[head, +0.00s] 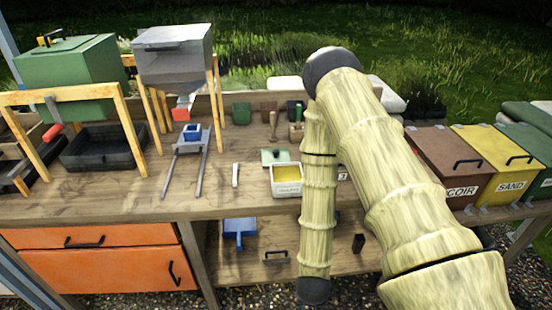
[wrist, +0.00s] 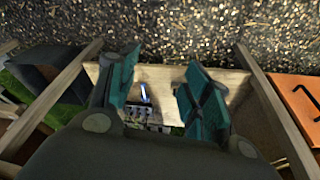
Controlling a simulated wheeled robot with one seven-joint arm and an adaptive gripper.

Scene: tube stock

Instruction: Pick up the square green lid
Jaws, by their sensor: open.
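The square green lid (head: 275,157) lies flat on the wooden workbench (head: 225,188), just behind a white tub with yellow contents (head: 287,190). My gripper is not visible in the head view; my arm bends down in front of the bench, right of the lid. In the wrist view, my gripper (wrist: 155,75) is open, with teal pads spread apart and nothing held. It faces a wooden board and gravel. I cannot make out the lid in the wrist view.
A blue scoop (head: 239,230) is on the lower shelf. Orange drawers (head: 95,262) are at left. Green (head: 68,75) and grey (head: 175,57) hoppers stand on wooden frames. Brown (head: 442,155) and yellow (head: 497,160) bins are at right. Bench space left of the lid is fairly clear.

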